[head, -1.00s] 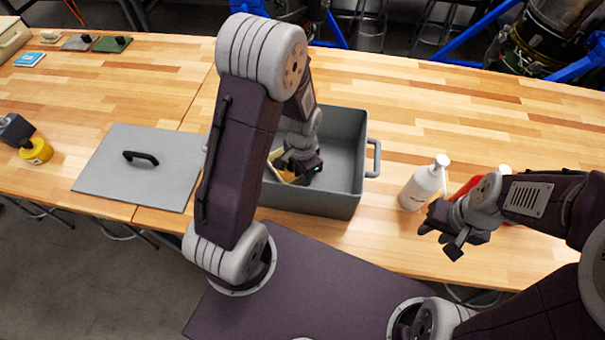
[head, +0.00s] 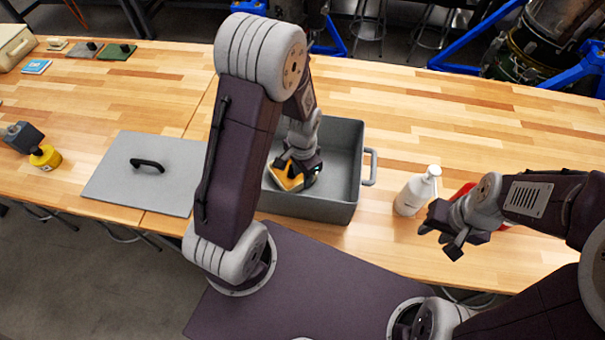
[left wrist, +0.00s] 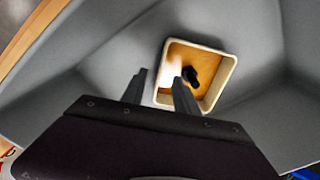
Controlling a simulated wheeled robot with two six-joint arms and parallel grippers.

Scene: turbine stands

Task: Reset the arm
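My left gripper (left wrist: 158,84) is inside the grey bin (head: 343,208), above a small yellow-orange tray (head: 286,177) with pale walls. In the left wrist view the tray (left wrist: 219,99) lies on the bin's floor with a dark object (left wrist: 190,76) in it. My right gripper (head: 440,232) is over the table's front edge, fingers apart and empty.
A grey lid with a black handle (head: 133,187) lies left of the bin. A white pump bottle (head: 413,194) and a red item (head: 463,191) stand near my right gripper. A yellow-and-dark object (head: 45,156) is at the far left. The wooden table behind the bin (head: 440,115) is clear.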

